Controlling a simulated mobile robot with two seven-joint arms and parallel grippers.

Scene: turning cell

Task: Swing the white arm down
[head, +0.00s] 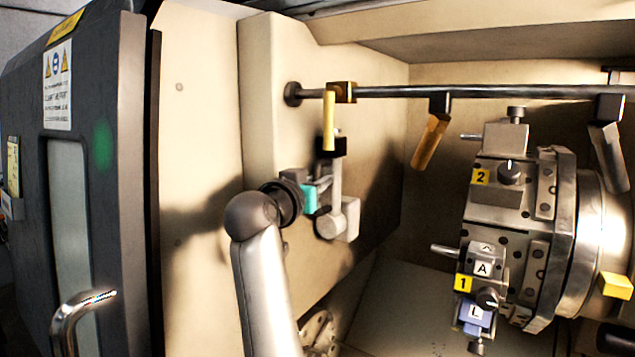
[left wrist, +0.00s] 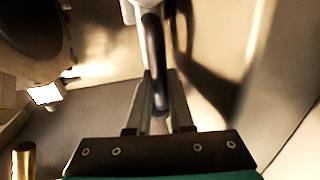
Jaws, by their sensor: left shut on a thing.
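The white arm (head: 335,185) is a pale link that hangs along the cream inner wall, below a black joint, with a pale block (head: 340,220) at its lower end. My left gripper (head: 324,184) reaches in from the lower left and is shut at this arm. In the left wrist view, its two fingers (left wrist: 158,112) close around a dark rod-like part, with a white piece (left wrist: 130,10) at the top edge. My gripper partly hides the arm in the head view. My right gripper is in neither view.
A tool turret (head: 520,235) with numbered yellow labels stands at the right. The grey door (head: 75,180) with a metal handle (head: 80,310) is at the left. The space between arm and turret looks open.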

